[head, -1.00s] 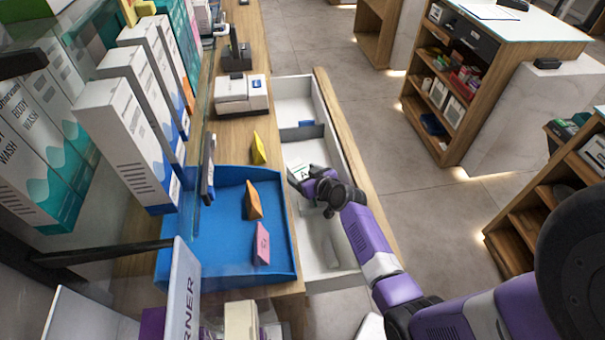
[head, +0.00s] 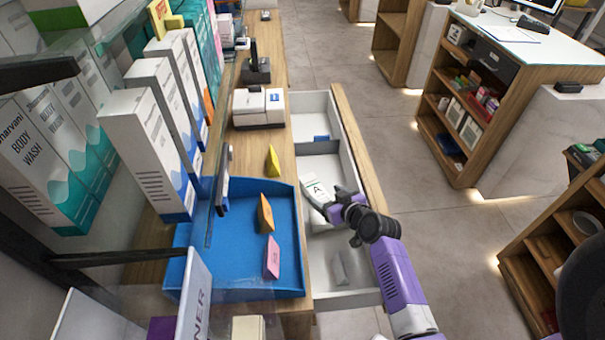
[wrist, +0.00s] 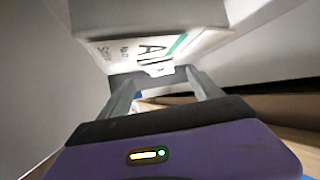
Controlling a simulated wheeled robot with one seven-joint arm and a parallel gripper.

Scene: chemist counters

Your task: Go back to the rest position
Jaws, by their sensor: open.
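My gripper (head: 334,206) is over the open white drawer (head: 347,155) in the head view. In the wrist view its two fingers (wrist: 158,85) are apart. A white box with dark lettering and a green stripe (head: 313,190) is right at the fingertips, in the drawer area. In the wrist view the box (wrist: 150,50) fills the space just beyond the fingers. I cannot tell whether the fingers touch it or what it rests on.
A blue tray (head: 236,280) on the wooden counter holds an orange wedge (head: 265,213) and a pink one (head: 272,258); a yellow wedge (head: 272,162) stands behind it. A white device (head: 258,108) is further back. Tall boxes (head: 140,150) stand at left. Open floor (head: 440,235) lies right.

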